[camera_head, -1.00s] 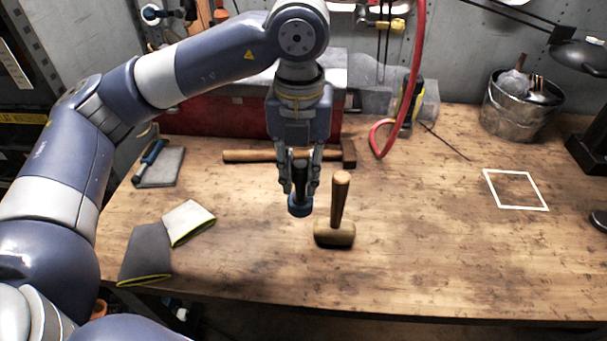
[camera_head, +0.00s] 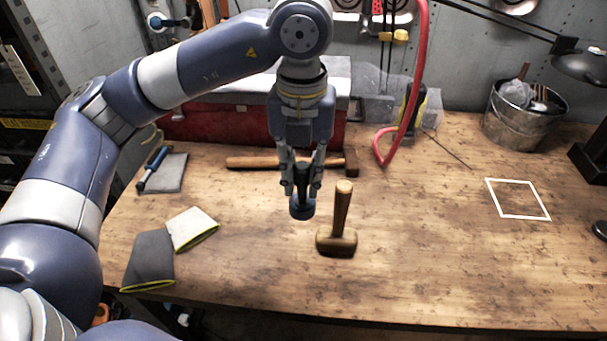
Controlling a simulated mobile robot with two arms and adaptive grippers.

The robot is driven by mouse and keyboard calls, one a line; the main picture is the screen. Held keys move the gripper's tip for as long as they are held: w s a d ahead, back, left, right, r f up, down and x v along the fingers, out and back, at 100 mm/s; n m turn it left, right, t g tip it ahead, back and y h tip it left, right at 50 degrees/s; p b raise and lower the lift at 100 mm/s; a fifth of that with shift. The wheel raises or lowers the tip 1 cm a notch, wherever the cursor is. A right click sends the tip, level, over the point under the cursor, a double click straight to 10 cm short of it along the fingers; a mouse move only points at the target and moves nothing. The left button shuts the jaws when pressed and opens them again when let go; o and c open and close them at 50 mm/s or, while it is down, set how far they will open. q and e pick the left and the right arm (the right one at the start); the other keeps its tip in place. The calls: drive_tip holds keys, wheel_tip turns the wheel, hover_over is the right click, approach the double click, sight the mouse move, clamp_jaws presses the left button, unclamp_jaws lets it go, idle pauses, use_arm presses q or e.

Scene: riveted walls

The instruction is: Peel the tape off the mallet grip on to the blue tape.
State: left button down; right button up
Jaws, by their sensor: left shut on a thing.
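A wooden mallet (camera_head: 337,242) stands on its head on the workbench, its brown handle (camera_head: 342,208) pointing up. No tape can be made out on the handle. My left gripper (camera_head: 302,193) points down, just left of the handle in the picture, and is shut on a dark cylinder with a wider bluish lower end (camera_head: 302,209). What this held thing is, I cannot tell. It appears apart from the mallet. A white square outline (camera_head: 518,216) lies on the bench at the right. I see no clearly blue tape. My right gripper is not in view.
A long-handled hammer (camera_head: 252,162) lies behind my left gripper, before a red toolbox (camera_head: 202,124). Gloves (camera_head: 150,258) lie at front left.

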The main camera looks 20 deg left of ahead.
use_arm(q)
drive_tip(key=shift+s+a+r+p, duration=0.1)
drive_tip(key=shift+r+p, duration=0.55)
drive_tip(key=shift+r, duration=0.5)
drive_tip(key=shift+s+a+r+p, duration=0.15)
drive_tip(key=shift+r+p, duration=0.45)
drive_tip(key=shift+r, duration=0.55)
drive_tip(key=shift+s+a+r+p, duration=0.1)
drive_tip(key=shift+r+p, duration=0.55)
drive_tip(key=shift+r, duration=0.5)
drive_tip(key=shift+w+f, duration=0.1)
